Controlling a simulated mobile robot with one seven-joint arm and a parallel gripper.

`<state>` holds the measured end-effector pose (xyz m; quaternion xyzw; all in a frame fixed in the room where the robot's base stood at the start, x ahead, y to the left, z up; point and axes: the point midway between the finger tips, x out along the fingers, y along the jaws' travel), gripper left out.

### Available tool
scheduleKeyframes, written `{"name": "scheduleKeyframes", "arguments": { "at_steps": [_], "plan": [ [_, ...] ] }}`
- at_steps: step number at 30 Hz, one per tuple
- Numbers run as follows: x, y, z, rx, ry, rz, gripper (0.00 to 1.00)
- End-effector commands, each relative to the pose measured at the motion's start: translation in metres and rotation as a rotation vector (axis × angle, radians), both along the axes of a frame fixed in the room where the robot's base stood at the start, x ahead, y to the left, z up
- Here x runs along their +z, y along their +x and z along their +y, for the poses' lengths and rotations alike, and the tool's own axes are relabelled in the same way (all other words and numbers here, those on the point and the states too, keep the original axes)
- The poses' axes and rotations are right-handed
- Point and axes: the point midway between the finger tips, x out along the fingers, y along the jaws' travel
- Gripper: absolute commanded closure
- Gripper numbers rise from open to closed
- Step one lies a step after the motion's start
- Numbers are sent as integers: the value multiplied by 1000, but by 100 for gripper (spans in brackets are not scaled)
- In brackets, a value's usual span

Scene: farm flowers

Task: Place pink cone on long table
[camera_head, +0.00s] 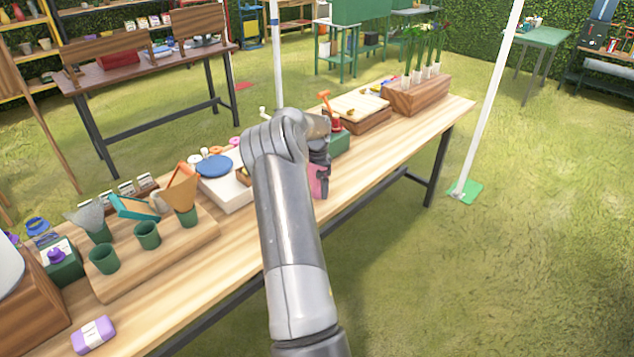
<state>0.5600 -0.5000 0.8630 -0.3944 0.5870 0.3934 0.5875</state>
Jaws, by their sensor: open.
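The long wooden table (385,148) runs from the lower left to the upper right. A small pink object (318,183), likely the pink cone, shows at the table's near edge, just below my gripper (322,178). The gripper's dark fingers overlap it in the picture, and its shape is mostly hidden. My gripper is open and points down. I cannot tell whether the pink object touches the fingers or the table. An orange-brown cone (181,190) and a grey cone (87,216) sit in green cups on a wooden board at the left.
The tabletop also holds a blue round plate (214,166), a purple-and-white pack (93,335), a shallow wooden box (358,110) and a wooden planter with flowers (416,95). A white pole (484,110) stands right of the table. Open grass lies at the lower right.

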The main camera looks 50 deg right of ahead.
Motion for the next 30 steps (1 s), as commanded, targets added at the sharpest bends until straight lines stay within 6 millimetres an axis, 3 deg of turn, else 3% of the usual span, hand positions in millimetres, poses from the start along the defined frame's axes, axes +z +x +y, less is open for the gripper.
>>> {"name": "scheduleKeyframes", "arguments": {
  "at_steps": [5, 15, 21, 30],
  "plan": [
    [11, 0, 0, 0, -1, -2, 1],
    [81, 0, -1, 0, -3, -3, 1],
    [112, 0, 0, 0, -1, -2, 1],
    [125, 0, 1, 3, 1, -1, 1]
  ]
}}
